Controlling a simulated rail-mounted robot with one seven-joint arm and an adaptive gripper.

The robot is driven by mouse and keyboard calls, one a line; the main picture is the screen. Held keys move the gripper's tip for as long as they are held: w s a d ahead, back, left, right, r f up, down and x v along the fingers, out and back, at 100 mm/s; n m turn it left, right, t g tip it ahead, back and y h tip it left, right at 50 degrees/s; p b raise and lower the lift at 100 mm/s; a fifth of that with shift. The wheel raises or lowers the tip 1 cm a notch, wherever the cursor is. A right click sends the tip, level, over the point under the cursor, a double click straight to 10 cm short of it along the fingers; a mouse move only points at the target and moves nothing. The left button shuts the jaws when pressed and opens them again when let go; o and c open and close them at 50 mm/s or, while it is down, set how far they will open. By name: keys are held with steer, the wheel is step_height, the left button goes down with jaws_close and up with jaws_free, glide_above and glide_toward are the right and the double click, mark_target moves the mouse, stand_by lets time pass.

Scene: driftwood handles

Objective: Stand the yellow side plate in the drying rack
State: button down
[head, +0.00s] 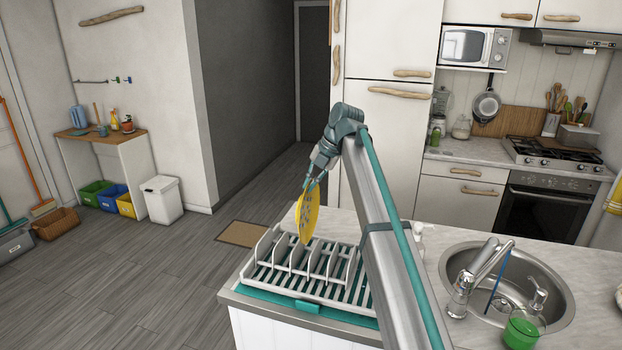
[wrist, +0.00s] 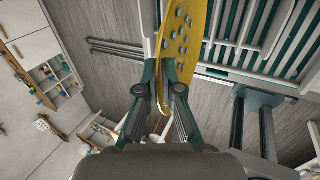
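The yellow side plate (head: 308,216), with pale dots, is upright, nearly edge-on, in the head view. It also fills the top middle of the wrist view (wrist: 182,38). My gripper (head: 312,184) is shut on its upper rim, with the fingers (wrist: 167,86) on either side of it. The drying rack (head: 345,290) is pale grey with upright dividers and a teal tray beneath, on the counter. The plate's lower edge shows in front of or above the rack's back dividers; I cannot tell whether it touches them. The rack's right end is hidden behind my arm.
A small white bottle (head: 419,238) stands behind my arm. The floor left of the counter is open.

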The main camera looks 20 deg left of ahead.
glide_above(306, 217)
steer(key=d, duration=0.2)
steer(key=shift+w+a+f+b, duration=0.1)
steer(key=shift+a+f+b, duration=0.1)
steer(key=shift+f, duration=1.2)
steer(key=shift+w+a+f+b, duration=0.1)
steer(key=shift+f+b, duration=0.1)
steer(key=shift+f, duration=1.15)
steer(key=shift+f+b, duration=1.15)
steer(key=shift+f, duration=0.9)
steer(key=c, duration=1.2)
jaws_free()
steer(key=shift+c, duration=0.2)
steer(key=v, duration=1.2)
